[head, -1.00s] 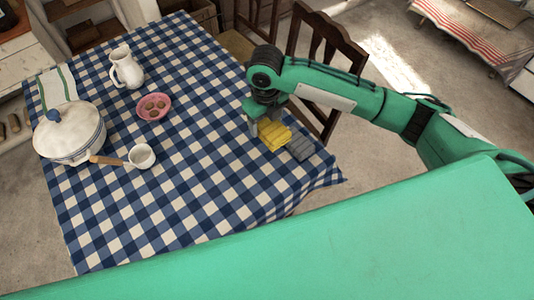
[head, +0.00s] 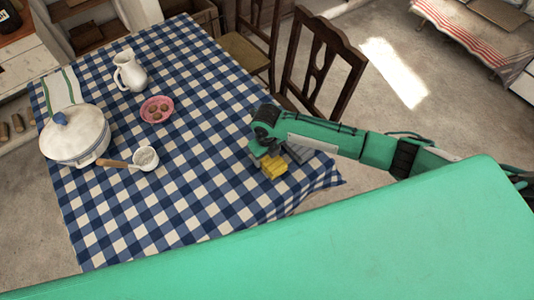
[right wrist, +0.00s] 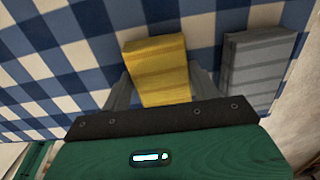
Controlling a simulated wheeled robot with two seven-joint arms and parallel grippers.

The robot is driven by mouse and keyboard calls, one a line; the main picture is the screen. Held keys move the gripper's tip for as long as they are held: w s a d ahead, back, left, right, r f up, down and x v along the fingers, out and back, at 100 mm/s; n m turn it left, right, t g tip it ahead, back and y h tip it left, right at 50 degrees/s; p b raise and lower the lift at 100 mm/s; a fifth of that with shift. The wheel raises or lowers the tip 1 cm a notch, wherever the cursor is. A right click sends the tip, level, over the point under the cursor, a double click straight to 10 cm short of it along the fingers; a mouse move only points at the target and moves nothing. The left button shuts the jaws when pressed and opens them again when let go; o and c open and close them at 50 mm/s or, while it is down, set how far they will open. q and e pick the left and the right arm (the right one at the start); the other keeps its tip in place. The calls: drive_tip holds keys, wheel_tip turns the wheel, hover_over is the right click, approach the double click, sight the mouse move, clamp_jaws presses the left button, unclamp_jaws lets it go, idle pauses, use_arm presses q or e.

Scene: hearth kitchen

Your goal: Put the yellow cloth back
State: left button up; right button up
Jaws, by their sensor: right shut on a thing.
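The yellow cloth (head: 274,168) is a small folded stack near the front right corner of the checked tablecloth. My right gripper (head: 268,156) is shut on it. In the right wrist view the yellow cloth (right wrist: 158,68) sits between the two fingers of my right gripper (right wrist: 160,88), with its far end sticking out. I cannot tell whether it touches the table or is slightly above it. A folded grey cloth (right wrist: 256,65) lies beside it, to the right and apart. In the head view my arm partly covers the grey cloth (head: 298,154). My left gripper is not in view.
The table (head: 200,190) also holds a white pot (head: 76,142), a small white pan (head: 144,157), a pink bowl (head: 156,109), a white jug (head: 128,72) and a striped towel (head: 62,88). Wooden chairs (head: 318,60) stand behind my right arm. The front middle of the table is clear.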

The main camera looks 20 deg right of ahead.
drive_tip(key=shift+f, duration=0.1)
drive_tip(key=o, duration=0.9)
drive_tip(key=shift+r, duration=0.2)
wheel_tip(320, 180, up, 12)
drive_tip(key=shift+f+b, duration=0.1)
drive_tip(key=shift+b, duration=0.75)
